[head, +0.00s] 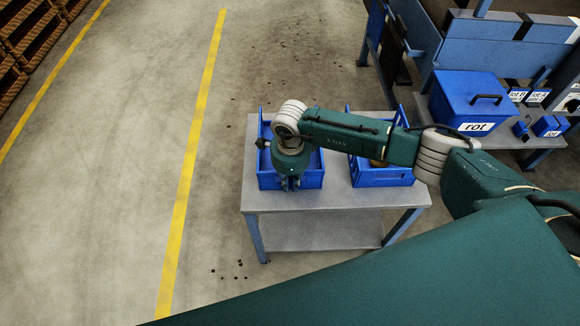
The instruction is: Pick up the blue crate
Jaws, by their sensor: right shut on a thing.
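A blue crate (309,181) stands at the left end of a grey table. My right gripper (290,184) reaches down over it and is shut on the crate's near wall. My wrist and arm hide much of the crate's inside. A second blue crate (382,178) stands to the right on the same table, partly under my forearm, with something brownish just visible in it. My left gripper is not in view.
The grey table (335,201) has a lower shelf (320,235). At the right, a bench holds a blue box marked "rot" (468,105) and smaller labelled boxes. Pallets (25,35) lie at the upper left. The floor left of the table is clear, with yellow lines.

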